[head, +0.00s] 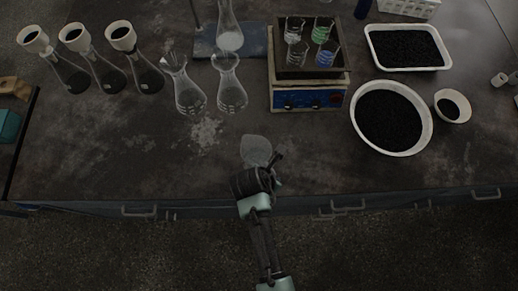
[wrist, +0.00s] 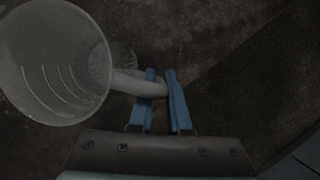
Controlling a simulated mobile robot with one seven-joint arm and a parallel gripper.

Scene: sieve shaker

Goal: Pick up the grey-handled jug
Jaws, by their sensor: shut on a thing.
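The grey-handled jug (wrist: 55,65) is a clear, see-through vessel with pale marks on its wall, at the left of the wrist view. Its grey handle (wrist: 128,82) reaches right from the jug's wall. My gripper (wrist: 163,88) has its two blue fingers closed on that handle, one on each side. In the head view the jug (head: 256,149) shows near the front edge of the bench, just beyond my gripper, which hides its lower part. I cannot tell whether the jug touches the bench.
The dark bench (head: 330,175) is clear around the jug. Conical flasks (head: 186,92) stand behind to the left. A device with small beakers (head: 308,98) stands behind to the right. A round bowl of black grains (head: 392,118) and a white tray (head: 407,47) are further right.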

